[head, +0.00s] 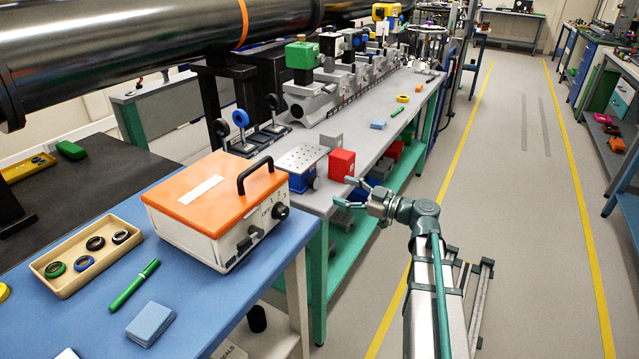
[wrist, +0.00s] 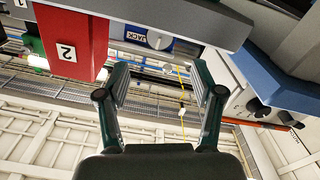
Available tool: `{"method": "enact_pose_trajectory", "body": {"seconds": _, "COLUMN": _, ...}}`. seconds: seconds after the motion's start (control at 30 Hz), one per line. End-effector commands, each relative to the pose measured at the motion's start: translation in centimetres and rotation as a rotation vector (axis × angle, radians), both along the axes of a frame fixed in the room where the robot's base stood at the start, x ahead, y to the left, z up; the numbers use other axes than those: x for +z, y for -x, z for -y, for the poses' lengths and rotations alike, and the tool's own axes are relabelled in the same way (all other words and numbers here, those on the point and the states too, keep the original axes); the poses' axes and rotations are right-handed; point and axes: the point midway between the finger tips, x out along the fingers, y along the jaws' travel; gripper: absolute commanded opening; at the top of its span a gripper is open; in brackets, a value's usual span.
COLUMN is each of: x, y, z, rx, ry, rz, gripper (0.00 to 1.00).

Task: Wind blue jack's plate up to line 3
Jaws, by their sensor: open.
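The blue jack (head: 298,184) stands on the grey bench, with a flat perforated metal plate (head: 302,157) on top and a round knob (head: 314,183) on its aisle-facing side. The wrist view is upside down. It shows the blue jack face (wrist: 184,47) with a "JACK" label and the pale knob (wrist: 159,39). My gripper (head: 347,192) is open and empty on the aisle side, to the right of the jack in the head view. Its two fingers (wrist: 161,82) are spread apart in the wrist view, with the knob beyond them. I cannot read any height lines.
A red block (head: 342,163) stands close to the right of the jack; a "2" label shows on it in the wrist view (wrist: 88,45). An orange-topped box (head: 215,200) with a black handle stands to the left. A grey bracket (head: 331,140) is behind. The aisle floor (head: 520,200) is clear.

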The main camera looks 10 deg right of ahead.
Motion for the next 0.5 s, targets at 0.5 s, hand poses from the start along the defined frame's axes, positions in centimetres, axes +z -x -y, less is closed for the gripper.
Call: {"method": "enact_pose_trajectory", "body": {"seconds": 0.5, "x": 0.0, "y": -5.3, "z": -5.8, "rx": 0.001, "ry": 0.000, "rz": -0.002, "gripper": 0.67}}
